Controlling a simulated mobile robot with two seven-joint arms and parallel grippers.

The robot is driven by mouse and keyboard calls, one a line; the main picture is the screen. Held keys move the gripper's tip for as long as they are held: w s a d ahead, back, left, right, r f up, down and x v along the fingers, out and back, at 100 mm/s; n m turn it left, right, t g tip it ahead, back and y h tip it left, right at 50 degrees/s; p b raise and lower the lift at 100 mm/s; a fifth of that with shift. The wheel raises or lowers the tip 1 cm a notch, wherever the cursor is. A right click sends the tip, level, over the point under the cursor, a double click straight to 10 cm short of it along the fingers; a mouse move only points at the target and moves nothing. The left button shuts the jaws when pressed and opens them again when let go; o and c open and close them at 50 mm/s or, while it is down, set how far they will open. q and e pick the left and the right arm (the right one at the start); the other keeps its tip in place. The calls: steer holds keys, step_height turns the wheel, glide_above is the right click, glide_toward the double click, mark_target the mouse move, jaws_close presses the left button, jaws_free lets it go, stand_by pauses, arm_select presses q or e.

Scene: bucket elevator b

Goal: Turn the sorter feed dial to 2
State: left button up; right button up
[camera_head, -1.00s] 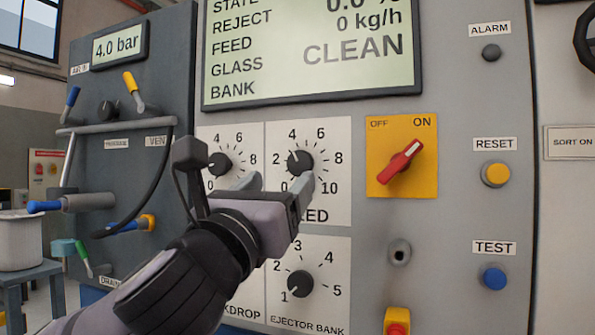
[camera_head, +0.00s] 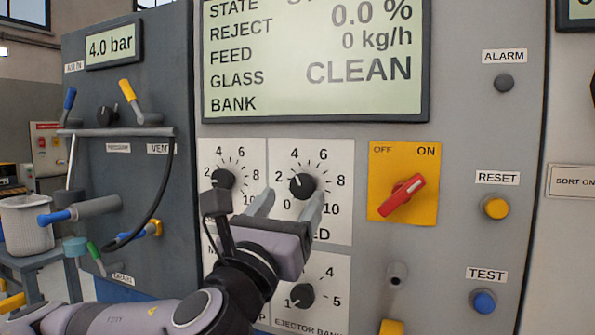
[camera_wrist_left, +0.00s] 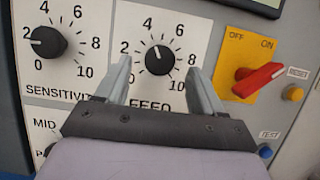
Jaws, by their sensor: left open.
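The feed dial (camera_head: 302,186) is a round black knob on a white plate, with a scale from 0 to 10. In the left wrist view the feed dial (camera_wrist_left: 160,60) has its white mark pointing up and slightly left, near the 4. My left gripper (camera_head: 292,194) is open in front of the panel at the dial's lower side. In the left wrist view the fingers of my left gripper (camera_wrist_left: 160,67) stand to either side of the dial, with gaps. I cannot tell how far the tips are from the panel. My right gripper is not in view.
The sensitivity dial (camera_wrist_left: 46,42) sits close to the left. A red switch (camera_head: 402,196) on a yellow plate is to the right. A display (camera_head: 313,100) is above.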

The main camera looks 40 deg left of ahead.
mark_target(301, 186)
arm_select(q)
steer(key=shift+w+a+r+p, duration=0.15)
steer(key=shift+w+r+p, duration=0.3)
steer(key=shift+p, duration=0.8)
steer(key=shift+f+x, duration=0.2)
steer(key=shift+x, duration=0.9)
steer(key=shift+w, duration=0.1)
steer(key=c, duration=1)
